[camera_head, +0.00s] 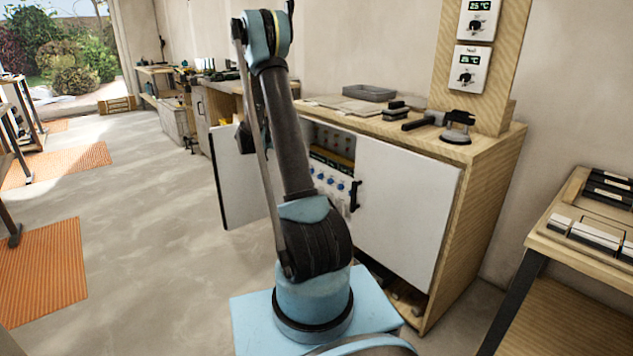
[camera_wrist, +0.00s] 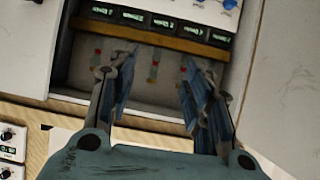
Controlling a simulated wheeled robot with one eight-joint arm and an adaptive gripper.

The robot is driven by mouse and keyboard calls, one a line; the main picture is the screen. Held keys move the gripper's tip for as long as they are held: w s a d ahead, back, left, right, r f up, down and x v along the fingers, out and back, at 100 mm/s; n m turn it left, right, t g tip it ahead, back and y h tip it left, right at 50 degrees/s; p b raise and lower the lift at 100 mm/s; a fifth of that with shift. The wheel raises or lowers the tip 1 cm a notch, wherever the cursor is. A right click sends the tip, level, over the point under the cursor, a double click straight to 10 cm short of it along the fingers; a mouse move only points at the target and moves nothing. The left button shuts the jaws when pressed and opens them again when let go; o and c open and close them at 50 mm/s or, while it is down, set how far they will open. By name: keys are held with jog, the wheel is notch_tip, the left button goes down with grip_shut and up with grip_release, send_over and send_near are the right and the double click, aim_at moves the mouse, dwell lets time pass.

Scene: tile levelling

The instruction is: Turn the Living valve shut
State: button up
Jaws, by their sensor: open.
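The manifold cabinet stands open, with a row of blue valve knobs (camera_head: 331,181) on a white panel inside. I cannot read which knob is the Living one. In the wrist view, parts of blue knobs (camera_wrist: 230,4) show at the top right edge, above a row of small green-lit displays (camera_wrist: 147,18). My gripper (camera_wrist: 156,62) is open and empty. Its fingers point into the cabinet, over the brown rail and dark recess, apart from the visible knobs. In the head view my arm hides part of the cabinet, and the gripper cannot be made out.
The right cabinet door (camera_head: 405,210) and left door (camera_head: 243,175) frame the opening. A black handle (camera_head: 355,195) stands at the right door's edge. Thermostats (camera_head: 470,68) hang on a wooden post. Tools and a grey tray (camera_head: 369,93) lie on top. A tile table (camera_head: 585,245) stands right.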

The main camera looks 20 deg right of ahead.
jog(key=w+f+m+t+h, duration=0.1)
jog(key=w+f+m+h, duration=0.3)
jog(key=f, duration=0.8)
jog(key=w+f+m+t+h, duration=0.1)
jog(key=w+f+m, duration=0.3)
jog(key=f, duration=0.8)
jog(key=w+d, duration=0.3)
jog(key=d, duration=0.5)
jog(key=w+d+n, duration=0.1)
jog(key=w+d, duration=0.2)
jog(key=d, duration=0.5)
jog(key=shift+d, duration=0.2)
jog(key=c, duration=1.1)
